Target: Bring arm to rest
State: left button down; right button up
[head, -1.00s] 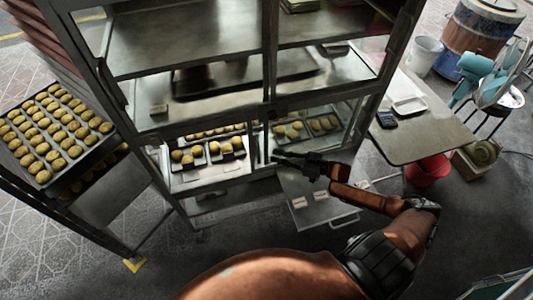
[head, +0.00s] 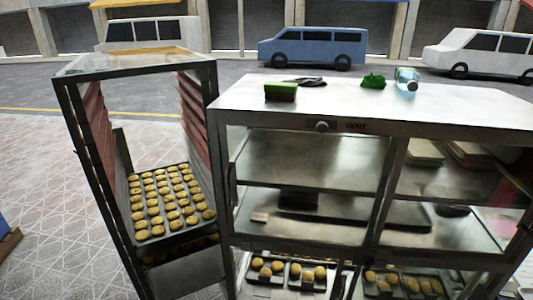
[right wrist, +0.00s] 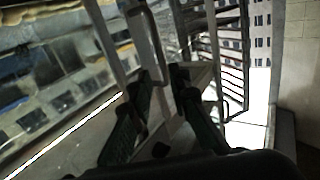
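My right gripper (right wrist: 161,82) shows only in the right wrist view. Its two dark fingers stand apart with a gap between them, and I see nothing clearly held. A metal bar (right wrist: 147,35) and frame parts lie just past the fingertips; I cannot tell whether they touch. Neither arm shows in the head view, and my left gripper is not in view.
A glass and metal display cabinet (head: 300,112) with trays of buns stands in front. On its top are a green sponge (head: 281,91), a green cloth (head: 373,81) and a bottle (head: 406,80). A rack (head: 92,190) holds a bun tray (head: 151,239) at left. Vans stand beyond.

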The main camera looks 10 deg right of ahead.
jog(key=s+a+f+m+g+h, duration=0.2)
jog(key=s+a+f+m+h, duration=0.15)
jog(key=a+f+h, duration=0.5)
jog(key=s+f+m+g+h, duration=0.1)
jog(key=s+m+g+h, duration=0.25)
jog(key=s+g, duration=1.25)
jog(key=s+a+f+t, duration=0.1)
jog(key=s+f+t, duration=0.3)
jog(key=f, duration=1)
jog(key=s+a+f+t, duration=0.15)
jog(key=s+f, duration=0.45)
jog(key=f, duration=0.9)
jog(key=s+f+n+g+y, duration=0.1)
jog(key=s+f, duration=1.6)
jog(key=s, duration=0.2)
jog(key=shift+s+d+f, duration=0.2)
jog(key=shift+s+d, duration=0.1)
jog(key=shift+d, duration=0.15)
